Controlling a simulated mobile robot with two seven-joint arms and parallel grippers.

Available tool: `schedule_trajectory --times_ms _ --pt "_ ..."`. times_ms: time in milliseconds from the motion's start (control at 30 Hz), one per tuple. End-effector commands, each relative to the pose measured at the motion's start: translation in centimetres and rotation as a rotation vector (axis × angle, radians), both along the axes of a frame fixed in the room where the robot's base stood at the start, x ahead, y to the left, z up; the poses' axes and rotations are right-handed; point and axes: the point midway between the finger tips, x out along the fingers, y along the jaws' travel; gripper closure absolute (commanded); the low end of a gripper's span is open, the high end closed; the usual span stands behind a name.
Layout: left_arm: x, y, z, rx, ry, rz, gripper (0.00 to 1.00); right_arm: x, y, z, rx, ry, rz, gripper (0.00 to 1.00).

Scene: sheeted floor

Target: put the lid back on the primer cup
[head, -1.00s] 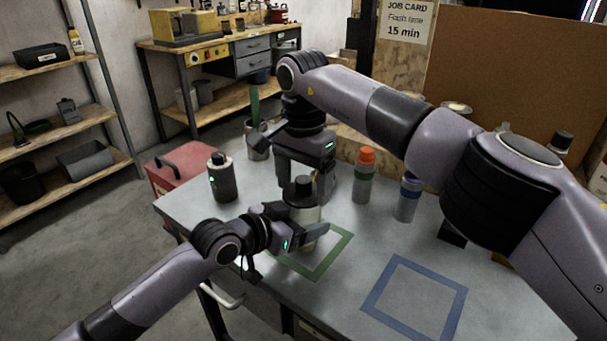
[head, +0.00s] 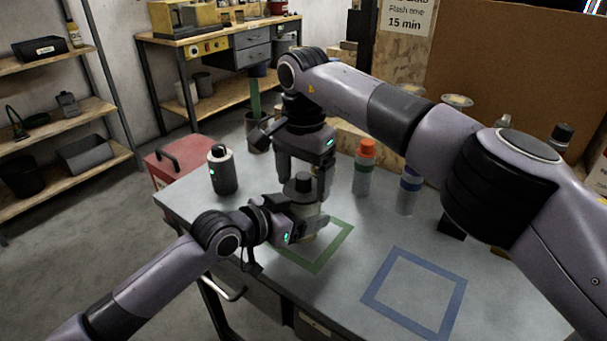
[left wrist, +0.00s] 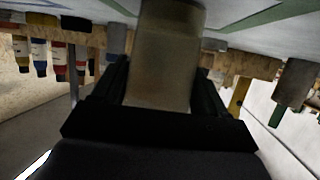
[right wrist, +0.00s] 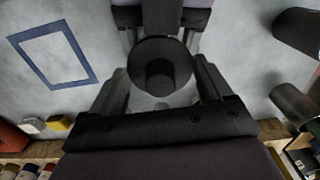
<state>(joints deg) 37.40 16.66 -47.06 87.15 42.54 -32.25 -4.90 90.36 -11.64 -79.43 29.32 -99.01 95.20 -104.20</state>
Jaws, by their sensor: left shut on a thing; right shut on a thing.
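The primer cup (head: 312,221) is a dull tan, cylindrical cup standing upright near the green square's far-left side. My left gripper (head: 308,232) is shut on its side; the left wrist view shows the cup (left wrist: 165,60) between the fingers. The lid (head: 299,190) is a dark disc with a raised knob. My right gripper (head: 305,185) points down from above, shut on the lid, which also shows between its fingers in the right wrist view (right wrist: 160,70). The lid is at the cup's top; I cannot tell whether it is seated. The cup's rim is hidden.
A green square outline (head: 337,246) and a blue one (head: 447,312) mark the grey table. An orange-capped bottle (head: 363,172) and a blue-capped bottle (head: 408,195) stand right. A red toolbox (head: 168,172) is at the left edge.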

Motion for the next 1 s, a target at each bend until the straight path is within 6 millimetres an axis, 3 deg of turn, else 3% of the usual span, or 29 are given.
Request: schedule_trajectory --times_ms 200,233,300,567,1000 --pt "0.0 0.0 0.0 0.0 0.0 0.0 0.82 0.0 0.0 -0.5 0.0 0.001 0.001 0.49" --pt "0.0 0.0 0.0 0.0 0.0 0.0 0.82 0.0 0.0 -0.5 -0.001 0.001 0.001 0.14" --pt "0.0 0.0 0.0 -0.001 -0.001 0.0 0.82 0.0 0.0 -0.5 -0.001 0.001 0.001 0.0" --pt "0.0 0.0 0.0 -0.001 -0.001 0.0 0.82 0.0 0.0 -0.2 -0.001 -0.001 0.0 0.0" --pt "0.0 0.0 0.0 -0.001 -0.001 0.0 0.82 0.0 0.0 6.1 -0.001 -0.001 -0.001 0.0"
